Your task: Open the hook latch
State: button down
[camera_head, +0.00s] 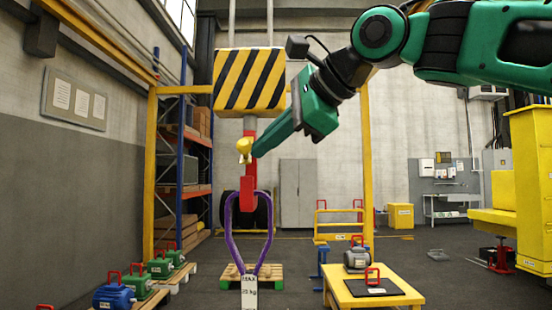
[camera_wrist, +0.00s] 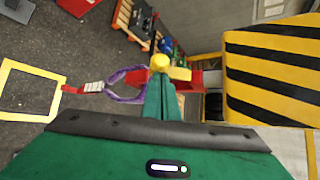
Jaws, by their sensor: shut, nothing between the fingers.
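The yellow-and-black striped hook block (camera_head: 249,80) hangs in the middle of the head view and fills the right of the wrist view (camera_wrist: 275,70). The red hook (camera_head: 248,192) hangs below it. A small yellow piece (camera_head: 244,147), apparently the latch, sits at the upper part of the hook; in the wrist view the yellow piece (camera_wrist: 178,72) is just beyond my fingertips. My green gripper (camera_head: 258,150) is shut and empty. Its tips are right beside the yellow piece, and I cannot tell whether they touch. The fingers partly cover the hook in the wrist view.
A purple sling (camera_head: 232,240) loops from the hook down to a white "MAX" tag (camera_head: 249,290). A yellow table (camera_head: 350,297) with a grey motor (camera_head: 356,260) stands lower right. Green and blue motors (camera_head: 114,296) are lower left. Yellow posts (camera_head: 367,170) flank the hook.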

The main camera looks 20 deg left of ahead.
jog(key=shift+r, duration=2.25)
jog(key=shift+w, duration=0.1)
jog(key=shift+f, duration=0.1)
jog(key=w+d+f, duration=0.2)
jog(key=w, duration=0.2)
jog(key=s+v, duration=0.1)
jog(key=v, duration=0.8)
jog(key=shift+s, duration=0.2)
